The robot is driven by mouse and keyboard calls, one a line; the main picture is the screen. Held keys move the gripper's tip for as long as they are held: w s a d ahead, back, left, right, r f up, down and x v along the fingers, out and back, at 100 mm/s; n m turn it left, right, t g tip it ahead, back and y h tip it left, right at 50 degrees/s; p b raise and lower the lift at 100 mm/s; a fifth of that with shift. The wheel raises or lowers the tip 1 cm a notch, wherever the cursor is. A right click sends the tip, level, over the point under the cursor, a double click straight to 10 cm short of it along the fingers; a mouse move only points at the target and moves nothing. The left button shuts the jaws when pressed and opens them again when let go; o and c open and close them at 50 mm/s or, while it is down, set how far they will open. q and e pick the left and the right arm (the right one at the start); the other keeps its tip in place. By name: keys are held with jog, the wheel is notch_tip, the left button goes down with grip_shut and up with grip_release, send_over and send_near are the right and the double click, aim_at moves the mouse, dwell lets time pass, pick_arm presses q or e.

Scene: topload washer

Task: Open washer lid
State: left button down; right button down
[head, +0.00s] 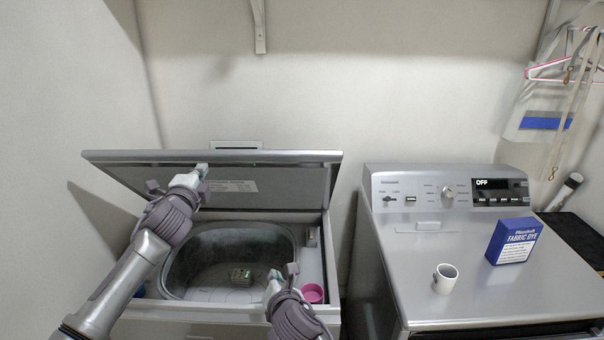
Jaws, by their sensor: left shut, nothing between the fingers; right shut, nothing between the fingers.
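The topload washer's lid (270,184) is raised and tilted back, its underside facing me. The washer body (230,318) stands below it with the drum opening (215,238) exposed. My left gripper (201,170) is shut at the underside of the lid near its upper edge, with nothing in its fingers; whether it touches the lid is hard to tell. My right gripper (281,274) is shut and empty, low over the front right part of the opening.
A pink cup (313,293) sits at the washer's right rim. A second machine (425,245) on the right carries a white mug (445,278) and a blue fabric dye box (513,241). A small object (241,276) lies in the drum. A wall stands close on the left.

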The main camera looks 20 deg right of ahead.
aim_at(304, 157)
jog(key=s+d+r+n+t+h, duration=0.1)
jog(key=d+r+n+h, duration=0.15)
jog(key=r, duration=0.65)
jog(key=s+d+r+n+t+h, duration=0.2)
jog(key=d+r, duration=0.1)
jog(key=r, duration=0.7)
jog(key=r+x, duration=0.2)
jog(key=x, duration=1.1)
jog(key=shift+d+r, duration=0.3)
jog(key=shift+w+r+m, duration=0.1)
jog(key=shift+w+m, duration=0.15)
jog(key=shift+w+d+r+h, duration=0.15)
jog(key=shift+w+d+r, duration=0.05)
jog(key=shift+w+r, duration=0.25)
jog(key=shift+w+d+r+h, duration=0.1)
jog(key=shift+w+d+r, duration=0.05)
jog(key=shift+w+r, duration=0.35)
